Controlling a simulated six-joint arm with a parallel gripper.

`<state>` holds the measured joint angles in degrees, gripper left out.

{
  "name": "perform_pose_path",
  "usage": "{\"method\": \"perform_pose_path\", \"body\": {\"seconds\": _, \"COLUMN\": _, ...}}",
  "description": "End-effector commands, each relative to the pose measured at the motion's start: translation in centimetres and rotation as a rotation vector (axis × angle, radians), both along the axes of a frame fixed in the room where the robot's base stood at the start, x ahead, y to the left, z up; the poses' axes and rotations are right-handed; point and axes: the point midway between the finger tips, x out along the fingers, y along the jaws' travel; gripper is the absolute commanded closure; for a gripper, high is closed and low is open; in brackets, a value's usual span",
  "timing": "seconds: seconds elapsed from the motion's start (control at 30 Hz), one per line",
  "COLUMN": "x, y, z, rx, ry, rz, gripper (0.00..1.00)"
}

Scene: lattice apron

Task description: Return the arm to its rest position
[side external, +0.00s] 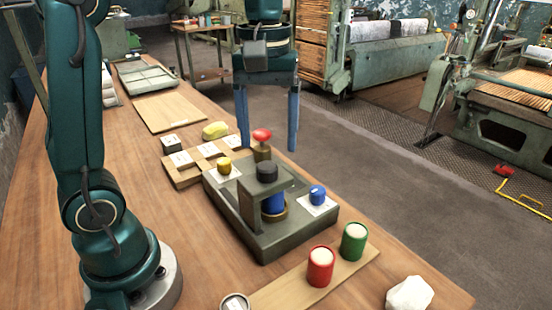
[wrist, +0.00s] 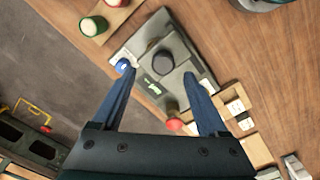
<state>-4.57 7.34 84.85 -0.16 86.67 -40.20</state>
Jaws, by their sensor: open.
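My gripper (side external: 268,140) hangs over the far edge of the workbench, its two blue fingers pointing down. The fingers are spread wide with nothing between them. In the wrist view my gripper (wrist: 160,92) is open above the grey press fixture (wrist: 133,46). In the side view this fixture (side external: 262,240) stands below and nearer the camera than the fingers. It has a dark round top (side external: 267,172), a red knob (side external: 262,134), and a blue cylinder (side external: 274,203) under its bridge. A yellow piece (side external: 224,165) and a blue piece (side external: 317,195) sit on its white-labelled pads.
A red jar (side external: 320,266) and a green jar (side external: 354,241) stand on a wooden strip at the front. A white lump (side external: 409,293) lies at the right corner. A labelled wooden tray (side external: 183,181), yellow object (side external: 215,130) and board (side external: 170,112) lie behind. Bare wood is free at left.

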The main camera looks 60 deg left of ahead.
Motion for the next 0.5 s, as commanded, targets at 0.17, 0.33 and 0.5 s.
{"method": "perform_pose_path", "body": {"seconds": 0.17, "x": -2.3, "y": -0.6, "z": 1.8, "rx": 0.007, "ry": -0.08, "rz": -0.028, "gripper": 0.23}}
{"method": "perform_pose_path", "body": {"seconds": 0.33, "x": -5.6, "y": -1.3, "z": 1.8, "rx": 0.027, "ry": -0.196, "rz": -0.165, "gripper": 0.23}}
{"method": "perform_pose_path", "body": {"seconds": 0.5, "x": -8.3, "y": -1.7, "z": 0.0, "rx": 0.073, "ry": -0.321, "rz": -0.369, "gripper": 0.23}}
